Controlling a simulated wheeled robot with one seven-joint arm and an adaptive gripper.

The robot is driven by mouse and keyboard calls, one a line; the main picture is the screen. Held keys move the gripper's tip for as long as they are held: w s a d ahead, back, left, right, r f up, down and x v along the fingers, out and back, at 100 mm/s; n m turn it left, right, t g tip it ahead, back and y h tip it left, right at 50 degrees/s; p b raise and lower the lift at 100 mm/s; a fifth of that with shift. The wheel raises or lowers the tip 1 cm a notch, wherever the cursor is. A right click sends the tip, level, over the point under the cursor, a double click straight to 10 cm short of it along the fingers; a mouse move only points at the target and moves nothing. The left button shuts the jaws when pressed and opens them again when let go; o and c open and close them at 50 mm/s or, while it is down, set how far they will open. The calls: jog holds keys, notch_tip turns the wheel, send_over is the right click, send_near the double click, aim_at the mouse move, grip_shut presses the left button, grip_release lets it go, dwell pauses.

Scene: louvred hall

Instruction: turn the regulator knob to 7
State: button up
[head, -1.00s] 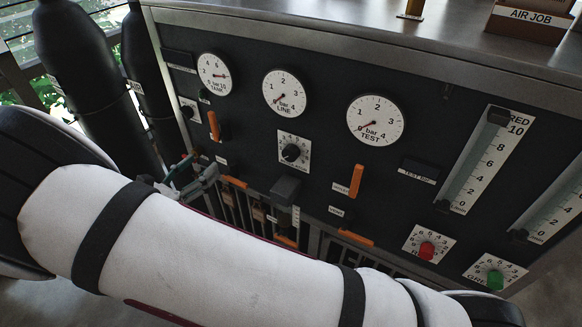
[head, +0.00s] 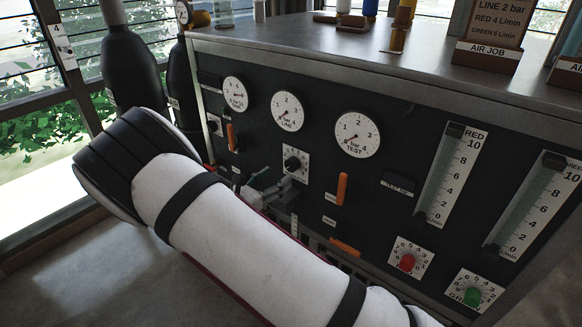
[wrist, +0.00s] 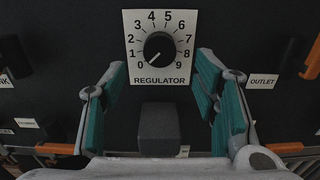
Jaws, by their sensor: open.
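The regulator knob is a round black knob on a white plate numbered 0 to 9. In the wrist view the knob (wrist: 159,47) is near the top centre, its pale mark pointing down-left, near 0. In the head view the knob (head: 291,163) sits below the LINE gauge (head: 288,111). My gripper (wrist: 160,76) is open and empty, its green-padded fingers spread on either side below the knob, not touching it. In the head view my gripper (head: 264,184) is just below and left of the knob, partly hidden by my arm.
A dark block (wrist: 159,130) juts out below the knob, between my fingers. An orange outlet lever (head: 342,188) is right of the regulator. Red (head: 407,262) and green (head: 472,296) knobs are lower right. An AIR JOB sign (head: 487,50) stands on top.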

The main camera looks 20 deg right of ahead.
aim_at(290, 167)
jog(key=shift+b+x, duration=0.55)
jog(key=shift+x, duration=2.85)
grip_shut()
